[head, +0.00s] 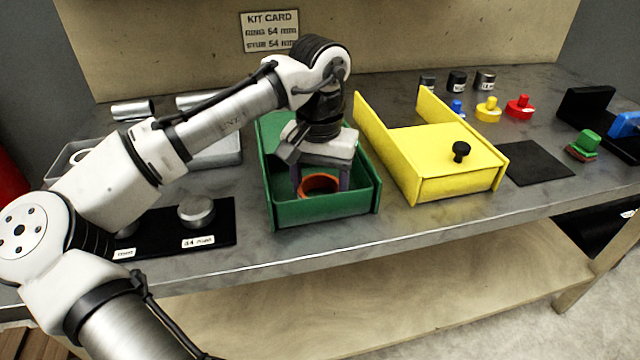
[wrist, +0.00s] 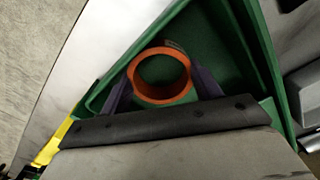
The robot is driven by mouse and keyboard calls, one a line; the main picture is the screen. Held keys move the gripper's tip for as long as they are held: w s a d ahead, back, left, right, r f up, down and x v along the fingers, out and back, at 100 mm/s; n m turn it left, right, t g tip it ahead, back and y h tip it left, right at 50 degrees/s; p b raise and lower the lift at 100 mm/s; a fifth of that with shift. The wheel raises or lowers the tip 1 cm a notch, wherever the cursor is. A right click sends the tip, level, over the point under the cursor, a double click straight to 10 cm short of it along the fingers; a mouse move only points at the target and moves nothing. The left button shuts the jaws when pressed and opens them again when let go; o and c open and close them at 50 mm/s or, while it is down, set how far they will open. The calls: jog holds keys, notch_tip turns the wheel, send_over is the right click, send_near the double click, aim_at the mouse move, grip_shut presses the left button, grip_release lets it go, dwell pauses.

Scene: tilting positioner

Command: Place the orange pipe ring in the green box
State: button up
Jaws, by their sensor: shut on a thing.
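The orange pipe ring (head: 320,179) is between the fingers of my gripper (head: 322,180), inside the outline of the green box. In the wrist view the ring (wrist: 134,75) shows its open bore, with a dark finger on each side of it, and my gripper (wrist: 160,88) is shut on it. The green box (head: 330,209) is an open tray on the bench; its wall also shows in the wrist view (wrist: 262,50). I cannot tell whether the ring touches the box floor. My gripper hides the back part of the box.
A yellow box (head: 455,189) with a black knob (head: 461,150) stands just right of the green box. A black mat with a metal disc (head: 196,210) lies to the left. Colored knobbed pieces and a dark pad (head: 538,163) are at the right.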

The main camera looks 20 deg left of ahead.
jog(key=shift+f, duration=0.1)
jog(key=o, duration=0.9)
jog(key=shift+f, duration=0.1)
notch_tip(320, 180, up, 12)
jog(key=shift+r+p, duration=0.2)
jog(key=shift+p, duration=0.1)
